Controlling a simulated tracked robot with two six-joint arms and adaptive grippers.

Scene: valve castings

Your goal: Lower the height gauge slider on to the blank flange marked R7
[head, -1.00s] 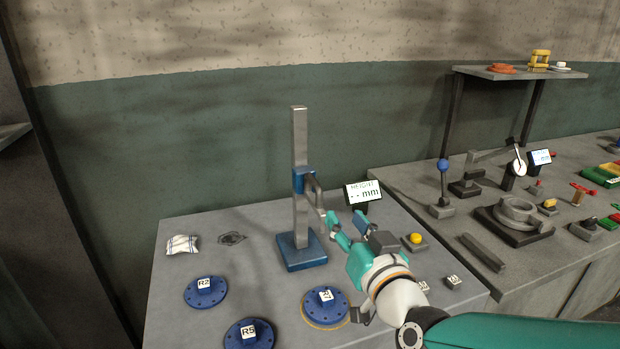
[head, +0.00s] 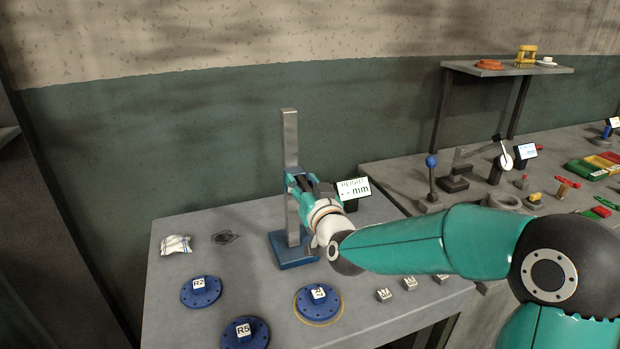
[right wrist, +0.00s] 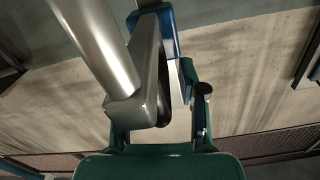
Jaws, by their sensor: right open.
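The height gauge stands on the left bench, with a grey upright column (head: 291,145) and a blue base (head: 283,252). My right gripper (head: 299,183) is up against the column at slider height and mostly covers the slider. In the right wrist view, the blue slider (right wrist: 172,38) and its grey arm (right wrist: 146,75) show. The fingers of my right gripper (right wrist: 160,112) are open on either side of that arm; contact is unclear. A blue flange (head: 318,306), its tag blurred but apparently R7, lies in front of the base with a yellowish ring around it. My left gripper is out of view.
Blue flanges R2 (head: 201,293) and R5 (head: 245,335) lie at the left front. The height display (head: 353,188) shows dashes beside the column. Small tagged blocks (head: 382,296) sit at the right front. A white cloth (head: 175,245) lies at the back left.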

